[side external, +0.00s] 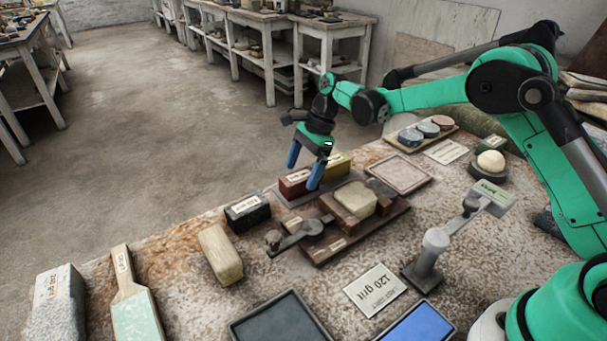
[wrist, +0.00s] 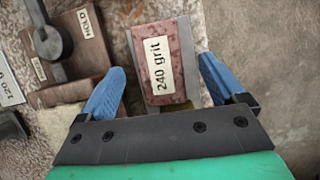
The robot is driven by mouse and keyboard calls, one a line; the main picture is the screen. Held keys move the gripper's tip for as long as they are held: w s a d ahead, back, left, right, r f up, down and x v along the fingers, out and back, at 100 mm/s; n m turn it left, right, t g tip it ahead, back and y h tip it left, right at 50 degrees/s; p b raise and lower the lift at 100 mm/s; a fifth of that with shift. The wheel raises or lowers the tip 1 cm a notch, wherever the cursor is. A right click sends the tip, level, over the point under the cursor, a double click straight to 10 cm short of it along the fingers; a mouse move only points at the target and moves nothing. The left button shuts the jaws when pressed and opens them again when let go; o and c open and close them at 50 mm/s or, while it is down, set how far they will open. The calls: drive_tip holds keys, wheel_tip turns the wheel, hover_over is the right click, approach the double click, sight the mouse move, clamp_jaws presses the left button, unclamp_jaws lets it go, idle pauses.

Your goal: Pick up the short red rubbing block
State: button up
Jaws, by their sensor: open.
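The short red rubbing block (side external: 294,184) lies in a grey tray on the stone bench in the side view. In the wrist view the red block (wrist: 184,62) carries a pale "240 grit" label and shows between and ahead of the two blue fingers. My gripper (side external: 304,169) is open, pointing down over the block, with one finger crossing in front of its right part in the side view. In the wrist view my gripper (wrist: 160,72) has nothing between its fingers at their own height that I can make out; contact cannot be told.
A yellow block (side external: 338,165) sits right behind the red one. A dark red board (side external: 325,253) with a clamp and cream block lies close in front. A black block (side external: 247,213) and a cream block (side external: 217,250) are to the left. An empty shallow tray (side external: 400,174) is to the right.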

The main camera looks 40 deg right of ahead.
sight(299, 176)
drive_tip(key=shift+x, duration=1.15)
clamp_jaws()
wheel_tip(299, 176, up, 20)
drive_tip(key=c, duration=0.6)
unclamp_jaws()
drive_tip(key=shift+c, duration=0.2)
clamp_jaws()
